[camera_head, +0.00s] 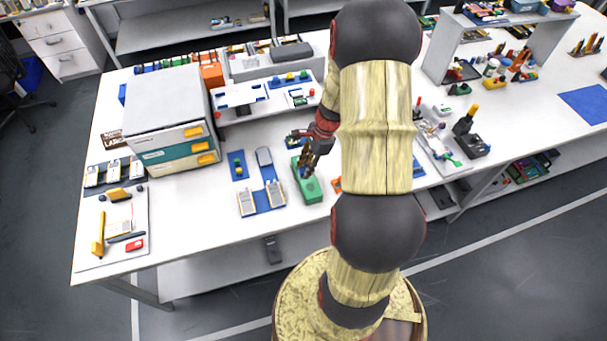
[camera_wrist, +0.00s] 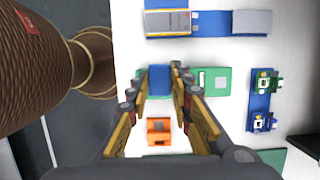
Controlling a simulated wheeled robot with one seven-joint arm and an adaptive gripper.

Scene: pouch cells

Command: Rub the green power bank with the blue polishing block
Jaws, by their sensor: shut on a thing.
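The green power bank (camera_head: 310,190) lies flat on the white table, left of my arm in the head view. In the wrist view the power bank (camera_wrist: 210,82) shows on both sides of my fingertips, with a pale label on its right part. My gripper (camera_wrist: 163,78) is shut on the blue polishing block (camera_wrist: 158,82), which sits between the fingertips over the power bank. Whether the block touches the power bank's surface I cannot tell. In the head view my gripper (camera_head: 305,165) is at the power bank's upper end; the block is not clearly visible there.
An orange part (camera_wrist: 160,130) lies close beside the power bank. A blue mat (camera_wrist: 210,22) with grey cells lies on its other side. A drawer cabinet (camera_head: 175,110) stands further left.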

